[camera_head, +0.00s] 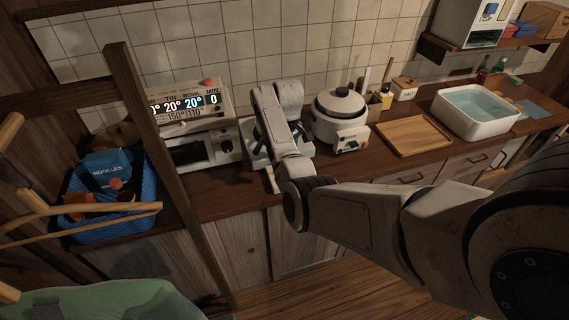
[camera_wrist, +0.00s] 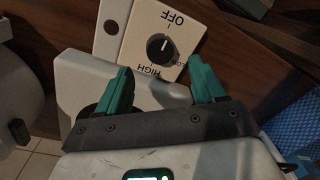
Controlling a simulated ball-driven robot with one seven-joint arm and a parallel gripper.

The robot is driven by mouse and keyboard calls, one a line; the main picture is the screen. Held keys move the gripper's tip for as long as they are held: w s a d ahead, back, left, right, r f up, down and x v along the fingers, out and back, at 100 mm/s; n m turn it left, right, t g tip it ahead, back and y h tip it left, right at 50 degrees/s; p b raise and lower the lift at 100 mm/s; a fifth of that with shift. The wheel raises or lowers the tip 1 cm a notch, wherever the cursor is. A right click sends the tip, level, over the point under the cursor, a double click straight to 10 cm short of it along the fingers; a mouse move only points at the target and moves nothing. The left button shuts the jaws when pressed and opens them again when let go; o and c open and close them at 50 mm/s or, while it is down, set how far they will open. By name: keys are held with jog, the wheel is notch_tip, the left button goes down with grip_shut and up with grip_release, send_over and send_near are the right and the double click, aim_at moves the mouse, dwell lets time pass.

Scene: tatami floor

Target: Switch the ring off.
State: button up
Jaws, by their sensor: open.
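The ring's control box (camera_wrist: 183,42) shows in the wrist view as a pale panel marked OFF, HIGH and LOW, upside down to me. Its black round knob (camera_wrist: 160,47) has a pale pointer mark; I cannot tell for sure which label it points at. My gripper (camera_wrist: 163,78) is open and empty, its two teal fingers apart on either side of the panel's near part, with the knob between and beyond their tips. In the head view the ring (camera_head: 254,153) is mostly hidden behind my arm on the counter.
A white cooker (camera_head: 340,120) stands close right of the ring, and an oven-like appliance (camera_head: 203,150) close left. Further right are a wooden board (camera_head: 413,136) and a water-filled basin (camera_head: 478,125).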

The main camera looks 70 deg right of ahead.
jog(key=shift+d+r+b, duration=0.2)
jog(key=shift+r+b, duration=0.1)
jog(key=shift+r, duration=2.35)
